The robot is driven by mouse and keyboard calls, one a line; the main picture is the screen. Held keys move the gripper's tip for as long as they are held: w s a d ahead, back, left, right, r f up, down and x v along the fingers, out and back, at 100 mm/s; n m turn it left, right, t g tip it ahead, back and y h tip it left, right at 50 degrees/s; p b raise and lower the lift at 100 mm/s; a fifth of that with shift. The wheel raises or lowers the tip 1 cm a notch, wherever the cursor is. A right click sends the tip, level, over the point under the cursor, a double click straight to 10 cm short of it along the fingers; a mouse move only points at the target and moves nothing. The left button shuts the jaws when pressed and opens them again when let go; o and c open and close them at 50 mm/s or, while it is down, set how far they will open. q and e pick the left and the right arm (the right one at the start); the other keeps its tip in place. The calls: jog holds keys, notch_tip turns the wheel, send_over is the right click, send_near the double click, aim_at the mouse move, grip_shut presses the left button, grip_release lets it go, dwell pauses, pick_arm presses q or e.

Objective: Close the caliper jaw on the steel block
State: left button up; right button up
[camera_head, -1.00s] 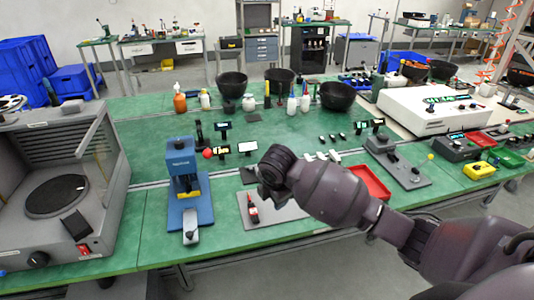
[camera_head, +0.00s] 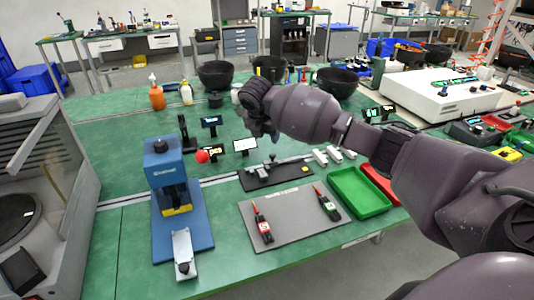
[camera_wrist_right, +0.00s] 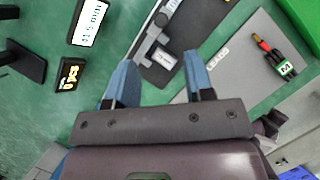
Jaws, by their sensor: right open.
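The caliper (camera_head: 281,165) lies on a dark mat in the middle of the green bench, its grey beam slanting up to the right. It also shows in the right wrist view (camera_wrist_right: 151,43), with its jaws toward the fingers. I cannot clearly tell the steel block from the jaws. My right gripper (camera_wrist_right: 160,62) is open and empty, its blue fingertips to either side of the caliper's jaw end in the wrist view. In the head view the right gripper (camera_head: 263,130) is above the bench, behind the caliper. My left gripper is out of view.
A grey mat (camera_head: 292,224) with two probes lies in front of the caliper. Several small pale blocks (camera_head: 320,157) and a green tray (camera_head: 358,193) are at the right. Small displays (camera_head: 245,145) stand behind.

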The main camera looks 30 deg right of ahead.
aim_at(272, 155)
jog(key=b+x, duration=0.2)
jog(key=x, duration=0.7)
jog(key=shift+s+f, duration=0.1)
jog(key=shift+s, duration=0.05)
jog(key=shift+d+f, duration=0.2)
jog(key=shift+f, duration=0.2)
